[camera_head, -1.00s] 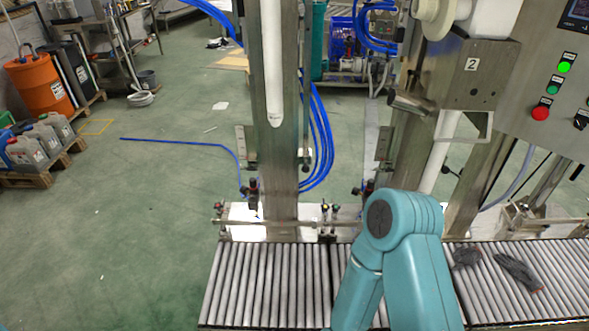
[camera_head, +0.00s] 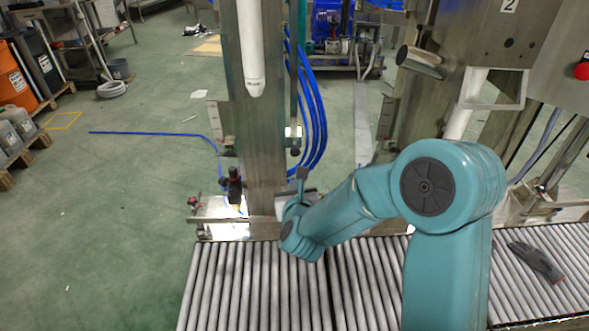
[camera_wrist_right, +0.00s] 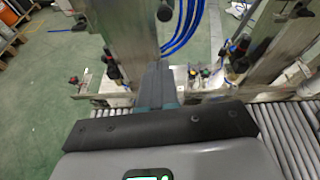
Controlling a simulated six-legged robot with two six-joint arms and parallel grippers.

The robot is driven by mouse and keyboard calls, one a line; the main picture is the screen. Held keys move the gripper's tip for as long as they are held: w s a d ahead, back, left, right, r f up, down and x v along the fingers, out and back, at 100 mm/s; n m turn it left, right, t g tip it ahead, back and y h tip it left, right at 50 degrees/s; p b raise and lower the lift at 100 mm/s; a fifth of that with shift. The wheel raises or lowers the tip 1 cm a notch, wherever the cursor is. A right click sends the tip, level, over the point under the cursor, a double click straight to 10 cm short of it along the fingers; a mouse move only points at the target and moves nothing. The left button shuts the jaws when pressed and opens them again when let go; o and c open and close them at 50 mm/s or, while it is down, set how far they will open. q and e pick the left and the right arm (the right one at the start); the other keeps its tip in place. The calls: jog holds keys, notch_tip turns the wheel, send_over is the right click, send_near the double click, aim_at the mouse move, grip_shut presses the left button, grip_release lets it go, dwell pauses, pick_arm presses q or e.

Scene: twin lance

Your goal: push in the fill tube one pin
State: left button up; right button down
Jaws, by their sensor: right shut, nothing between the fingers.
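The white fill tube (camera_head: 252,50) hangs in front of a steel post (camera_head: 257,150) in the head view, its tapered tip pointing down. My right gripper (camera_head: 302,174) is just right of the post, above the rollers and lower than the tube tip. In the right wrist view its dark fingers (camera_wrist_right: 158,85) are together and empty, in front of the post. I cannot single out the pin. My left gripper is out of view.
A roller conveyor (camera_head: 230,285) runs across the front, with a dark glove (camera_head: 537,262) at its right. Blue hoses (camera_head: 316,110) hang behind the post. A second black fitting (camera_wrist_right: 238,50) stands right of my fingers. Open green floor lies left.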

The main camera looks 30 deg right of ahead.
jog(key=m, duration=0.1)
jog(key=p, duration=0.2)
send_near(295, 155)
jog(key=shift+h, duration=0.4)
jog(key=x, duration=0.5)
jog(key=shift+w+a+f, duration=0.1)
jog(key=shift+w+f, duration=0.1)
jog(key=shift+f, duration=0.25)
jog(key=shift+w+d, duration=0.3)
jog(key=shift+w, duration=0.1)
